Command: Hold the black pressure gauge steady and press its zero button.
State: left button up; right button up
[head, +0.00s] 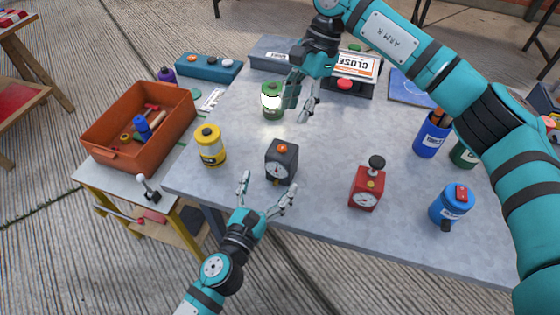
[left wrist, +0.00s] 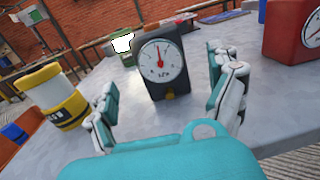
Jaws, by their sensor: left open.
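The black pressure gauge (head: 281,165) stands upright near the left front part of the grey table, with a white dial facing the front and an orange button (head: 281,148) on its top. In the left wrist view the gauge (left wrist: 163,68) stands ahead, between the two finger lines. My left gripper (head: 268,185) is open just in front of the gauge, its fingers spread to either side and apart from it. My right gripper (head: 301,105) is open and empty over the back of the table, beside a green lantern (head: 272,103) and behind the gauge.
A yellow canister (head: 210,146) stands left of the gauge. A red gauge (head: 367,187) with a black knob stands right of it, and a blue canister (head: 452,205) further right. An orange bin (head: 138,130) sits on the side table. The table between the gauges is clear.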

aim_at(277, 170)
pick_arm(q)
jog(key=x, duration=0.7)
jog(key=shift+w+d, duration=0.2)
jog(key=shift+w, duration=0.1)
pick_arm(e)
jog(key=shift+d, duration=0.1)
pick_arm(q)
jog(key=c, duration=1.6)
jog(key=shift+o, duration=0.2)
pick_arm(e)
grip_shut()
